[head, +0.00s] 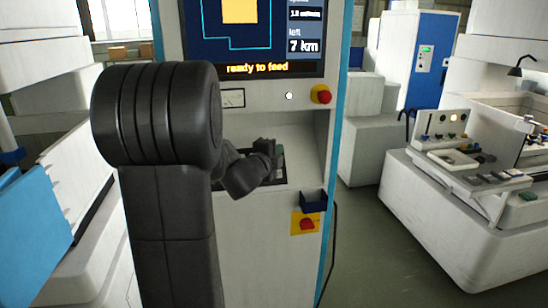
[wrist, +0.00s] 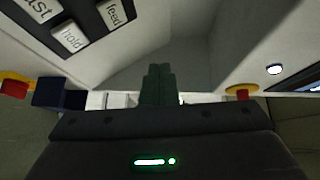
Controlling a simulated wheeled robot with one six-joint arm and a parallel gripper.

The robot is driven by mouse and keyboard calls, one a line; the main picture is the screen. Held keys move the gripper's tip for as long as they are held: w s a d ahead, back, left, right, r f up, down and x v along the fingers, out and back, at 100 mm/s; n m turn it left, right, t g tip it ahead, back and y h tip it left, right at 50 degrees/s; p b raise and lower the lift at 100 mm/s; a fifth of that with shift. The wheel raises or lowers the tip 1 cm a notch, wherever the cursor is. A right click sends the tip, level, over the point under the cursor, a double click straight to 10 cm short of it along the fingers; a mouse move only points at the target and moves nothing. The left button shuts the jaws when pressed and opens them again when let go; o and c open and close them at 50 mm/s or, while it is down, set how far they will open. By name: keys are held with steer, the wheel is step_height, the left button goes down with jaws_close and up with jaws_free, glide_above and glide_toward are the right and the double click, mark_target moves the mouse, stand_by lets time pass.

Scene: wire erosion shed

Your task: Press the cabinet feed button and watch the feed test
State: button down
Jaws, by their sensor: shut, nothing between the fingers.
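The cabinet (head: 262,215) stands in front of me, and its screen (head: 265,35) reads "ready to feed" and "7 km". In the wrist view the feed button (wrist: 115,12) is a pale key at the upper left, cut by the top edge. The hold key (wrist: 69,37) and a partly cut-off key sit beside it on a dark panel. My gripper (head: 279,151) is in the cabinet's recess, above the dark key panel (head: 262,185). Its fingers (wrist: 158,83) are shut, empty and apart from the feed button. My arm hides part of the cabinet front.
A navy box (head: 313,201) and a red button on a yellow plate (head: 306,223) stick out lower right. A white machine (head: 450,215) stands right, with grey floor (head: 375,265) between.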

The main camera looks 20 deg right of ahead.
steer(key=w+f, duration=0.1)
steer(key=w, duration=0.1)
steer(key=w+d+f+b, duration=0.1)
steer(key=w+f, duration=0.2)
steer(key=w, duration=0.1)
steer(key=shift+d+f, duration=0.25)
steer(key=shift+f+b, duration=0.1)
steer(key=shift+b, duration=0.2)
stand_by(1.6)
steer(key=shift+w+f, duration=0.15)
steer(key=shift+w, duration=0.15)
steer(key=shift+w+d+f, duration=0.15)
steer(key=shift+w+f, duration=0.05)
steer(key=shift+w, duration=0.1)
stand_by(0.7)
steer(key=shift+s+r, duration=0.1)
steer(key=shift+s, duration=0.05)
steer(key=shift+s+r, duration=0.35)
steer(key=shift+s, duration=0.15)
steer(key=shift+a, duration=0.2)
steer(key=s+r, duration=0.1)
steer(key=s, duration=0.1)
steer(key=s+a+r, duration=0.1)
steer(key=s+r, duration=0.1)
stand_by(0.5)
